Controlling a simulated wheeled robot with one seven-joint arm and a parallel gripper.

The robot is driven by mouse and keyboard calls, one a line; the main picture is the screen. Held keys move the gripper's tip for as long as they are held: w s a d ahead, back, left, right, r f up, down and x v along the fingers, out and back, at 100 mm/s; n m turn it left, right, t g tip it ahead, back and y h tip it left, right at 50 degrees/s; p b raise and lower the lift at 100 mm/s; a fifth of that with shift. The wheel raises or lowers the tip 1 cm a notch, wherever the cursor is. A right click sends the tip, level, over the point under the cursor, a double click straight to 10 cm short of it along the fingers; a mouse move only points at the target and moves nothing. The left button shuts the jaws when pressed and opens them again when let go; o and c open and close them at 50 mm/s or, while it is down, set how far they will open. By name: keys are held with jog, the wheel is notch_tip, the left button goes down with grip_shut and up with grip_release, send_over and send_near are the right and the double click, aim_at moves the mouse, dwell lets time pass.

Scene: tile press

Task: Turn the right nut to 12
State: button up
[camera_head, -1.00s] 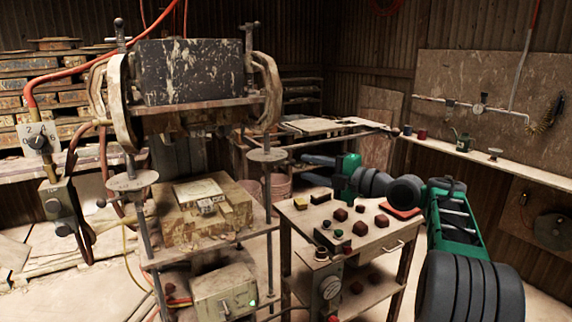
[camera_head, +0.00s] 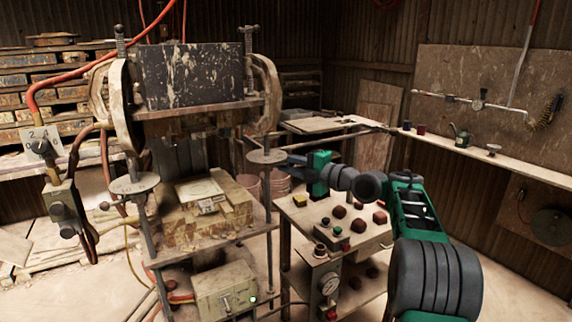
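The right nut (camera_head: 267,157) is a pale flat disc around the right upright rod of the press, below the upper block. Its number markings are too small to read. My gripper (camera_head: 285,164) comes in from the right with a green body and two dark fingers pointing left. The fingers are apart, with nothing visible between them. Their tips are at the right edge of the disc in the picture; I cannot tell whether they touch it. The left nut (camera_head: 134,184) is a similar disc with markings on the left rod.
The press's heavy upper block (camera_head: 195,73) hangs above the nuts. A tile stack (camera_head: 205,212) sits on the lower plate between the rods. A wooden cart (camera_head: 335,232) with several dark red knobs stands under my arm. A control box (camera_head: 225,290) is below the plate.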

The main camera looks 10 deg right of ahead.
grip_shut()
dwell(0.9)
